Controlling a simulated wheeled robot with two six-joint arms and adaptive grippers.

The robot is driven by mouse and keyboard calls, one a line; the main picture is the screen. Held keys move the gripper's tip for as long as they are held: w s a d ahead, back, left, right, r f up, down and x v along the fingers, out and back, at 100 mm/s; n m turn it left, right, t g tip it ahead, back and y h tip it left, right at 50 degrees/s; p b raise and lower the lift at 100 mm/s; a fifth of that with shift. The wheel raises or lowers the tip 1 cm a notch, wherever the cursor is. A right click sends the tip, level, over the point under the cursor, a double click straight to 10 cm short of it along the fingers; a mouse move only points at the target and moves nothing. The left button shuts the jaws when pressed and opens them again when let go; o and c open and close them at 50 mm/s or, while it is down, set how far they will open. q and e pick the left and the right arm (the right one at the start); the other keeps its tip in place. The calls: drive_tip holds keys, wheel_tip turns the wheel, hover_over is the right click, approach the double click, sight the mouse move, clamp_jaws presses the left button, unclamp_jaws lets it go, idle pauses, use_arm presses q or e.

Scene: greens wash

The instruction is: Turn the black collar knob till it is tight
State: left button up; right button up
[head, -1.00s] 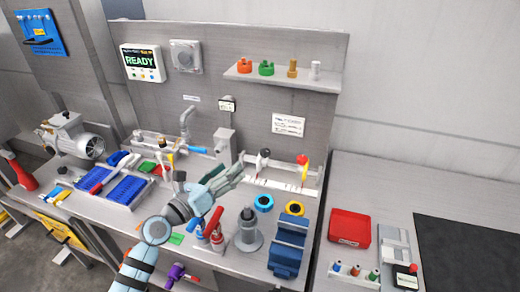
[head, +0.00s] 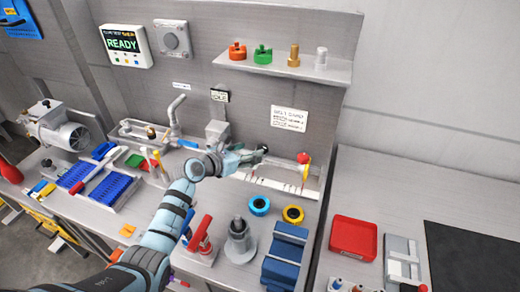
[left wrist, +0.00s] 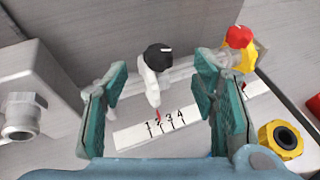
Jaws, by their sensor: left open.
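The black collar knob (left wrist: 157,57) has a white line on its top and sits on a pale grey fitting above a white scale plate (left wrist: 135,134) with numbers and a red pointer. The knob (head: 263,149) also shows in the head view, small, beside my left gripper's tip. My left gripper (head: 250,156) is open, reaching towards the fitting from the left. In the left wrist view its green-padded fingers (left wrist: 161,80) stand wide on both sides of the knob, apart from it. I cannot tell how deep the knob lies between them. My right gripper is not in view.
A red knob on a yellow body (left wrist: 240,42) stands right of the black one. A grey box with a nozzle (left wrist: 18,105) is at left. Blue (head: 259,205) and yellow (head: 293,214) rings and a blue vise-like block (head: 285,255) lie in front. A shelf (head: 285,65) hangs above.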

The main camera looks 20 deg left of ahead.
sight(261, 148)
use_arm(q)
drive_tip(key=b+x, duration=0.1)
drive_tip(key=x, duration=0.2)
drive_tip(key=b+x, duration=0.1)
drive_tip(key=x, duration=0.3)
drive_tip(key=shift+a+f, duration=0.25)
drive_tip(key=shift+f, duration=0.15)
drive_tip(key=shift+w+d+f, duration=0.1)
drive_tip(key=shift+w, duration=0.1)
drive_tip(key=shift+s+r, duration=0.25)
drive_tip(key=shift+r, duration=0.1)
drive_tip(key=shift+c, duration=1.1)
drive_tip(key=c, duration=0.9)
drive_tip(key=n+y+p, duration=0.1)
drive_tip(key=p, duration=0.1)
drive_tip(key=y+p, duration=0.1)
drive_tip(key=p, duration=0.1)
drive_tip(key=shift+s+d+r+n+p, duration=0.15)
drive_tip(key=shift+d+r+n+p, duration=0.1)
drive_tip(key=shift+r+n+p, duration=0.15)
drive_tip(key=shift+c, duration=0.2)
drive_tip(key=shift+f+n+t+y+p, duration=0.35)
drive_tip(key=shift+n+t+y+p, duration=0.05)
drive_tip(key=shift+n+y, duration=0.2)
drive_tip(key=shift+f, duration=0.1)
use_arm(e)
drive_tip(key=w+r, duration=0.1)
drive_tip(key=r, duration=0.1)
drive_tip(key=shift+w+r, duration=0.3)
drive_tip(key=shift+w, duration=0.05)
